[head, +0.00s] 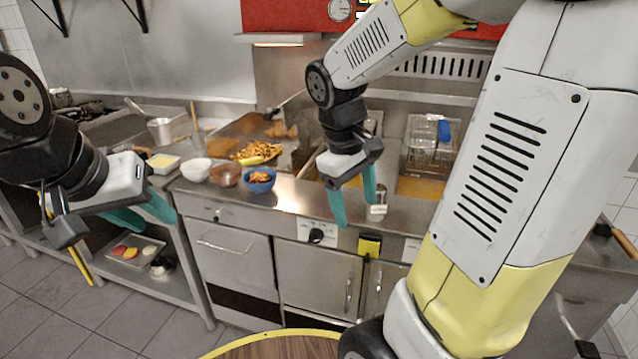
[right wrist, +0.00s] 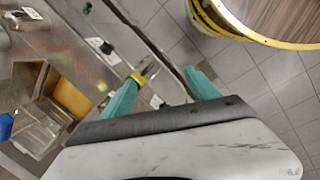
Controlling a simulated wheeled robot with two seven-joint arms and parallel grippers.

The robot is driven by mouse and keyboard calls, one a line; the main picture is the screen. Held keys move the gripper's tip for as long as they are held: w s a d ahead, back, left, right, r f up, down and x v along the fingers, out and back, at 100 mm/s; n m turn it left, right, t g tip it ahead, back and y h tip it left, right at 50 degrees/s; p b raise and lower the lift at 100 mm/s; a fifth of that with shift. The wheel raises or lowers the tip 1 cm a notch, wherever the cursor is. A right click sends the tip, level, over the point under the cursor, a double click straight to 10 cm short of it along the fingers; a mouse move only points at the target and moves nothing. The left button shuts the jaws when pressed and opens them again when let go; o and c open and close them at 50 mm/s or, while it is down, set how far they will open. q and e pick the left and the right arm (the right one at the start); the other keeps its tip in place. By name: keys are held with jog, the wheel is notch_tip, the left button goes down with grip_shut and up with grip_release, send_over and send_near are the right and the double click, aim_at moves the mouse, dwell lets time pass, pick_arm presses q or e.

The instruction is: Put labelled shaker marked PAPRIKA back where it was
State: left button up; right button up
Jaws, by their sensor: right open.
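A small shaker (head: 377,211) with a pale body and a greyish top stands upright near the front edge of the steel counter (head: 290,195). Its label is too small to read. My right gripper (head: 355,208) is open, with its teal fingers pointing down. In the head view its right finger overlaps the picture just left of the shaker; I cannot tell whether they touch. In the right wrist view the open fingers (right wrist: 160,92) hold nothing, and I cannot make out the shaker. My left gripper (head: 155,219) is empty at the left, its fingers apart, away from the shaker.
A blue bowl (head: 260,180), a brown bowl (head: 226,174) and a white bowl (head: 196,170) stand left on the counter. Fries (head: 262,151) lie behind them. Fryer baskets (head: 430,145) are at the back right. A round wooden table (head: 275,346) is in front.

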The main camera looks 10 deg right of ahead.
jog(key=s+a+r+m+t+y, duration=0.4)
jog(key=s+a+r+m+t, duration=0.1)
jog(key=s+a+r+t, duration=0.1)
jog(key=shift+a+r, duration=0.2)
jog(key=shift+r, duration=0.5)
